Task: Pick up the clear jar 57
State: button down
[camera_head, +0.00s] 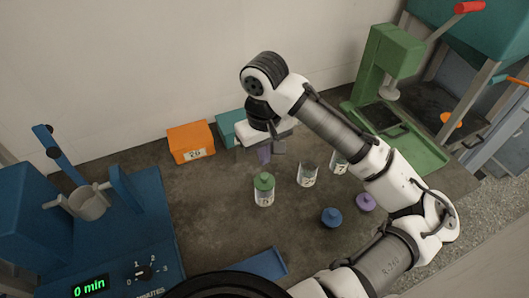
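Three clear jars with white labels stand on the dark worktop, and I cannot read their numbers surely, so I cannot tell which is 57. One jar (264,198) has a green lid and stands in the middle. A second jar (307,176) without a lid stands to its right. A third jar (338,164) stands farther right, partly hidden by my arm. My gripper (272,150) hangs above and behind the green-lidded jar. A small purple thing (264,156) shows just below it; whether they touch is unclear. Its fingers are too small to judge.
An orange box (191,142) and a teal box (231,127) stand behind. A blue machine (100,235) is left, a green press (391,60) right. A blue tray (262,265) lies in front.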

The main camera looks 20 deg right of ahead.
aim_at(263, 199)
jog(key=k, duration=1)
